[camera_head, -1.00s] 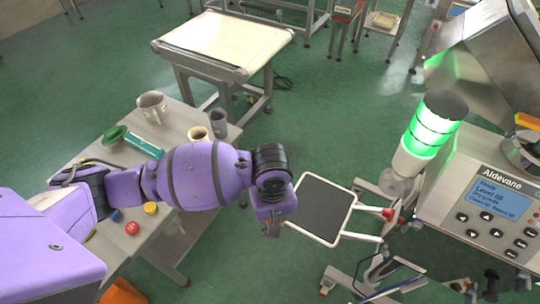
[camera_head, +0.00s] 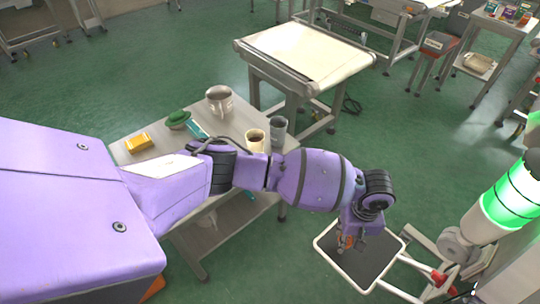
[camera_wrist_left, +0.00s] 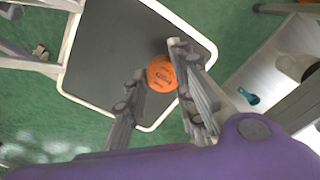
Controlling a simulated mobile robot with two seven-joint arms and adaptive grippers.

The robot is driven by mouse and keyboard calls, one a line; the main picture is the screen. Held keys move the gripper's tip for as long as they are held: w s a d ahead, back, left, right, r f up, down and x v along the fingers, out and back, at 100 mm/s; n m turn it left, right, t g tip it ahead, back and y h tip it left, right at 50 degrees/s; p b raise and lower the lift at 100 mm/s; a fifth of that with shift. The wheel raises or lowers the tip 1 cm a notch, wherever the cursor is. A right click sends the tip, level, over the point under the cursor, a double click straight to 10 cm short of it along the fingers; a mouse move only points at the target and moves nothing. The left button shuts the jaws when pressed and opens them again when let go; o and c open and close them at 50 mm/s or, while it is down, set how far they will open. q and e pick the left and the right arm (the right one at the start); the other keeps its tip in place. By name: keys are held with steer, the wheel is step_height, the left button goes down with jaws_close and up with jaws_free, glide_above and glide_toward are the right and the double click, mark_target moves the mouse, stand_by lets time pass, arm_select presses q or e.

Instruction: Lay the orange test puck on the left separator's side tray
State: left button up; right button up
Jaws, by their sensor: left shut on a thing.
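The orange test puck (camera_wrist_left: 161,73) is between the fingertips of my left gripper (camera_wrist_left: 152,82), which is shut on it. In the wrist view the puck shows against the side tray (camera_wrist_left: 105,50), a dark flat plate with a white rim. In the head view my left gripper (camera_head: 345,240) points down over the tray (camera_head: 378,262), near its left part. The puck is mostly hidden there. I cannot tell whether the puck touches the tray. My right gripper is not in view.
A lit green beacon (camera_head: 512,197) stands right of the tray, with a red knob (camera_head: 438,278) on the tray's support. A white-topped conveyor (camera_head: 305,52) stands behind.

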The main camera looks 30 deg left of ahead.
mark_target(351, 237)
arm_select(q)
steer(key=shift+w+d+f, duration=0.25)
steer(key=shift+w+f, duration=0.15)
steer(key=shift+w, duration=0.05)
step_height(351, 237, down, 3)
steer(key=shift+w+f+b, duration=0.1)
steer(key=shift+w+b, duration=0.05)
steer(key=shift+b, duration=0.25)
steer(key=shift+f, duration=0.1)
steer(key=shift+f, duration=0.15)
steer(key=o, duration=0.9)
steer(key=shift+o, duration=0.2)
